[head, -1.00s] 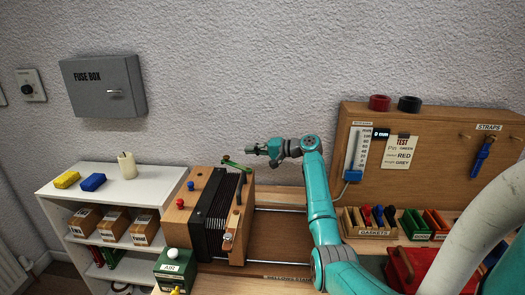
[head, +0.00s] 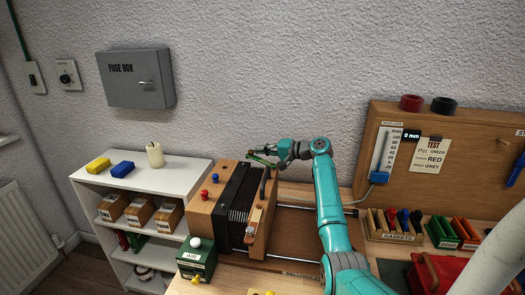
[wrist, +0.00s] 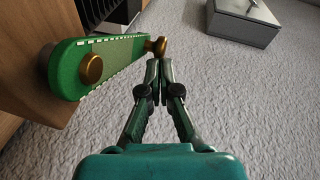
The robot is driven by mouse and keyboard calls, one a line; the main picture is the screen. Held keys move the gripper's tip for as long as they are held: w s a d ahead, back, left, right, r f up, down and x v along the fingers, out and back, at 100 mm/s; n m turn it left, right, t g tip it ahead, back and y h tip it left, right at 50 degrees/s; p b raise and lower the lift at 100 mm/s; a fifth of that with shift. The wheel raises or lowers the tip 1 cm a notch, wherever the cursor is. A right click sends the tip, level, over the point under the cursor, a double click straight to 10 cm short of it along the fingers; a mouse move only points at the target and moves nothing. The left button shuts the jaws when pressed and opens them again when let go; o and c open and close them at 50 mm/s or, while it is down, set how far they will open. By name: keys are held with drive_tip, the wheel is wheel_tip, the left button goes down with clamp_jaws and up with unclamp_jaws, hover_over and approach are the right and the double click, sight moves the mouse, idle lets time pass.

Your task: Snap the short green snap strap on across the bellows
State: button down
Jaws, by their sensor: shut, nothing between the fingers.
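The short green strap (head: 262,161) lies at the top rear of the bellows (head: 240,203). In the wrist view the green strap (wrist: 66,68) is close at left, with one brass stud on its face and another brass stud (wrist: 158,45) by its far end. Whether either end is fastened I cannot tell. The black folds of the bellows (wrist: 92,10) show behind it, between wooden boards. My gripper (wrist: 158,66) is shut and empty, its tips just below the far stud; I cannot tell if they touch. The head view shows my gripper (head: 272,152) beside the strap.
Red and blue knobs (head: 209,187) stand on the left board. A green AIR box (head: 196,260) is in front. A white shelf (head: 185,172) stands left, the gauge panel (head: 450,165) right. A fuse box (head: 136,78) hangs behind. A gasket tray (head: 395,235) sits on the bench.

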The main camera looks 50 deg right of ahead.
sight(255, 159)
drive_tip(key=shift+w+a+n+g+y, duration=0.1)
drive_tip(key=shift+a+n+g+y, duration=0.2)
drive_tip(key=shift+n+y, duration=0.35)
drive_tip(key=shift+w+a+n+g+y, duration=0.15)
drive_tip(key=shift+a+n+g+y, duration=0.45)
drive_tip(key=shift+y, duration=0.45)
drive_tip(key=shift+a+n, duration=0.25)
drive_tip(key=shift+a, duration=0.3)
drive_tip(key=shift+a+n+g+y, duration=0.5)
drive_tip(key=shift+n+y, duration=0.2)
drive_tip(key=shift+y, duration=0.3)
drive_tip(key=shift+d, duration=0.1)
drive_tip(key=v, duration=1.2)
drive_tip(key=shift+f, duration=0.1)
